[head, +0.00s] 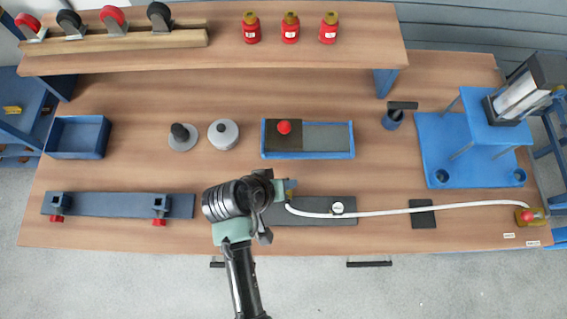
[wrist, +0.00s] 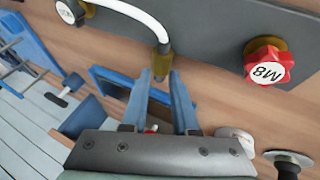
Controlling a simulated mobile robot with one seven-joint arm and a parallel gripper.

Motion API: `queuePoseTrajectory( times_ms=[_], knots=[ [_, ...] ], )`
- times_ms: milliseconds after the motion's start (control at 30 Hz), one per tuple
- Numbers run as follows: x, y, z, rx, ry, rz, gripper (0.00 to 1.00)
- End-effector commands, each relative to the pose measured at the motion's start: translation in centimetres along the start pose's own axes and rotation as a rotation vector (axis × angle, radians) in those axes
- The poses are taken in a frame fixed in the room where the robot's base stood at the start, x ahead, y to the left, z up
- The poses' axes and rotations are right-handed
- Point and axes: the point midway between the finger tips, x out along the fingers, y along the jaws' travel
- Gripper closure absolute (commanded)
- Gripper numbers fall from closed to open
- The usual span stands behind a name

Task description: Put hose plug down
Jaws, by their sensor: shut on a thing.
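My gripper (head: 283,190) is over the front middle of the bench in the head view. It is shut on the brass hose plug (wrist: 162,62), which shows between the fingertips (wrist: 161,76) in the wrist view. A white hose (head: 425,208) runs from the plug to a brass block with a red top (head: 530,215) at the bench's right end. The plug is beside a dark plate (head: 300,217); whether it touches anything beneath is unclear. The hose passes a round white-topped post (head: 337,207) on that plate.
Behind are a blue-rimmed tray (head: 330,154), a grey lidded pot (head: 222,133) and a blue bin (head: 78,138). A small dark pad (head: 422,214) lies under the hose. A blue press stand (head: 470,140) fills the right. Bare wood (head: 380,175) lies behind the hose.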

Motion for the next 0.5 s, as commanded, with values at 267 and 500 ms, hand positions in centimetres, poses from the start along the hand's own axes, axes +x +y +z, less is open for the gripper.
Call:
queuePoseTrajectory(
  times_ms=[267,500],
  knots=[
    [0.29,-0.13,0.14,0.0,-0.001,0.0,0.6],
    [0.28,-0.12,0.12,0.0,0.0,0.0,0.42]
  ],
)
